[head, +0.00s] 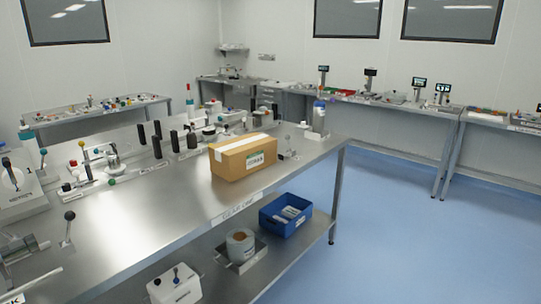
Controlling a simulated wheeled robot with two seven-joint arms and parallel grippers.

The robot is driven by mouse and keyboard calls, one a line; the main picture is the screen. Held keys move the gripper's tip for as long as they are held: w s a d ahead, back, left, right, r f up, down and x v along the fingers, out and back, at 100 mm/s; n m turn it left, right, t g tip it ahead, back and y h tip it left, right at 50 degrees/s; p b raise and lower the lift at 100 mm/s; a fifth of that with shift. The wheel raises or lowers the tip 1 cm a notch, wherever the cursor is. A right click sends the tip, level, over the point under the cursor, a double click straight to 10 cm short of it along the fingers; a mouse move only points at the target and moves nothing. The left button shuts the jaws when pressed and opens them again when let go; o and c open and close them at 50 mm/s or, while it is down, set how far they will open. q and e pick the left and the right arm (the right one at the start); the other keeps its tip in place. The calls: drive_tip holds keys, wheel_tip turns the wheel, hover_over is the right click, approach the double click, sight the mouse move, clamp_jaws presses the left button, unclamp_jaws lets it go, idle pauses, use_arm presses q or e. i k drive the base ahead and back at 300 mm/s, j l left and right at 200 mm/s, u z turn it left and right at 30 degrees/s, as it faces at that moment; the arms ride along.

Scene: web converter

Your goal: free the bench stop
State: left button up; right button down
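A long steel bench (150,235) runs across the left and middle of the head view. I cannot tell for sure which fitting on it is the bench stop. A lever with a dark ball knob (69,216) stands near the bench's left front part. A dark metal fitting (20,248) sits at the left edge, partly cut off. A closed cardboard box (243,158) with white tape and a label sits near the bench's right part. Neither of my grippers shows in this view.
Knobbed fixtures and dark upright handles (157,130) line the bench's far side. Blue floor (385,220) is clear on the right.

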sight(286, 137)
drive_tip(key=i, duration=1.35)
drive_tip(key=u, duration=0.35)
